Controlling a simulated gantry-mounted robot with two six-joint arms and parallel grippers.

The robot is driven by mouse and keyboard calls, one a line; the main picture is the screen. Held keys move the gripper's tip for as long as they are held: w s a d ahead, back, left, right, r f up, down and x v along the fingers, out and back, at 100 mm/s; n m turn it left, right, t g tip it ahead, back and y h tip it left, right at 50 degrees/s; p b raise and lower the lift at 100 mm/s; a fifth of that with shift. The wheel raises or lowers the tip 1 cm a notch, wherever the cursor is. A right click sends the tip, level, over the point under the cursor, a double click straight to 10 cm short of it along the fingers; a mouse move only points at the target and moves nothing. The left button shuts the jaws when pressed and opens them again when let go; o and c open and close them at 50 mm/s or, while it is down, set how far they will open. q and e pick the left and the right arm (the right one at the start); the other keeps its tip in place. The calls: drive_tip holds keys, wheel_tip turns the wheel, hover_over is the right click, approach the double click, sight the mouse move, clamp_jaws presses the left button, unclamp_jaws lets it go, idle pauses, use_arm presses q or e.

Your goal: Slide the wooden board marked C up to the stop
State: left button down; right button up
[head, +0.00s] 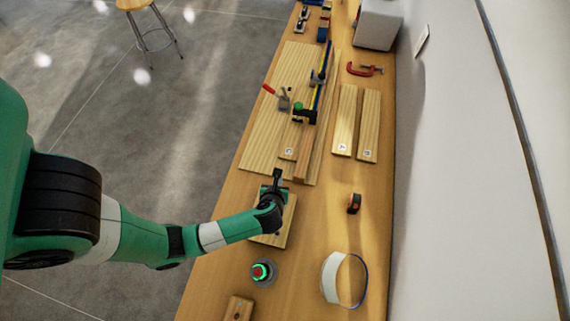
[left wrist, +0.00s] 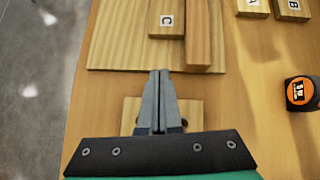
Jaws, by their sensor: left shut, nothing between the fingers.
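The board marked C (head: 288,153) lies on a large pale base board (head: 262,130), its long side next to a darker wooden strip (head: 303,165). In the left wrist view board C (left wrist: 166,22) shows its marked near end at the top, beside the strip (left wrist: 198,40). My left gripper (head: 277,172) is shut and empty, short of board C's near end. In the left wrist view its closed fingertips (left wrist: 160,73) overlap the base board's near edge. The far end of board C is partly hidden by the clamps, and I cannot make out the stop clearly. My right gripper is not in view.
A red-handled clamp (head: 283,99) and a blue bar clamp (head: 320,78) sit over the base board. Boards A (head: 345,115) and B (head: 369,120) lie to the right. A small board (head: 287,222) is under my gripper.

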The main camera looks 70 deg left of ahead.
sight(291, 161)
use_arm(q)
drive_tip(key=shift+m+t, duration=0.4)
drive_tip(key=w+a+f+b, duration=0.1)
drive_tip(key=f, duration=0.2)
drive_tip(key=w+a+f+b, duration=0.2)
drive_tip(key=f, duration=0.1)
drive_tip(key=w+a+f+b, duration=0.1)
drive_tip(key=w+f+b, duration=0.1)
drive_tip(key=f, duration=0.1)
drive_tip(key=shift+w+a+f, duration=0.1)
drive_tip(key=shift+a, duration=0.15)
drive_tip(key=w+a, duration=0.2)
drive_tip(key=a, duration=0.1)
drive_tip(key=shift+b, duration=0.3)
drive_tip(key=shift+w+a, duration=0.1)
drive_tip(key=shift+a, duration=0.15)
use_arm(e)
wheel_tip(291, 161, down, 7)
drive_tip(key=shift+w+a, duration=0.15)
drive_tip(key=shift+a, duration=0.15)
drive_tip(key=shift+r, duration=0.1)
